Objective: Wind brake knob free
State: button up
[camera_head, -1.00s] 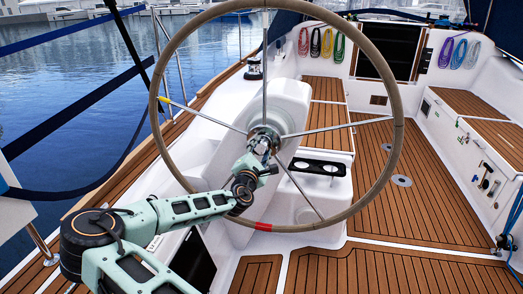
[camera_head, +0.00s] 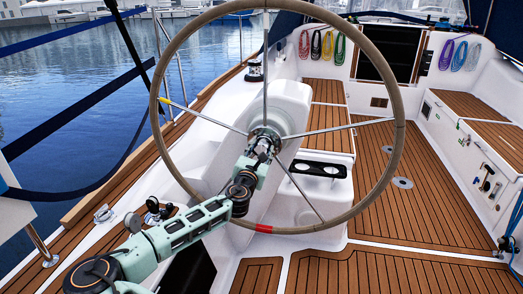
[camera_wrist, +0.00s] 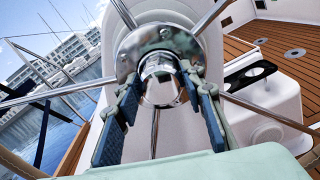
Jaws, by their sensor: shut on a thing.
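The steering wheel (camera_head: 398,150) stands upright in the head view, with a tan rim, thin metal spokes and a red band at its bottom. The shiny metal brake knob (camera_wrist: 160,88) sits at the centre of the round hub plate (camera_wrist: 135,45) in the wrist view. My gripper (camera_head: 263,145) reaches the hub from the front. In the wrist view my gripper (camera_wrist: 161,80) has its blue-padded fingers on both sides of the knob, shut on it. In the head view the knob is mostly hidden by my gripper.
Wheel spokes (camera_head: 340,127) radiate close around my gripper. A white pedestal (camera_head: 290,105) stands behind the hub, with a cup holder (camera_head: 322,169) to its right. My arm passes in front of the lower left rim. Teak deck (camera_head: 420,205) is open at right.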

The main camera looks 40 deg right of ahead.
dwell(0.4)
jog(key=o, duration=1.2)
jog(key=shift+c, duration=0.2)
jog(key=v, duration=1.2)
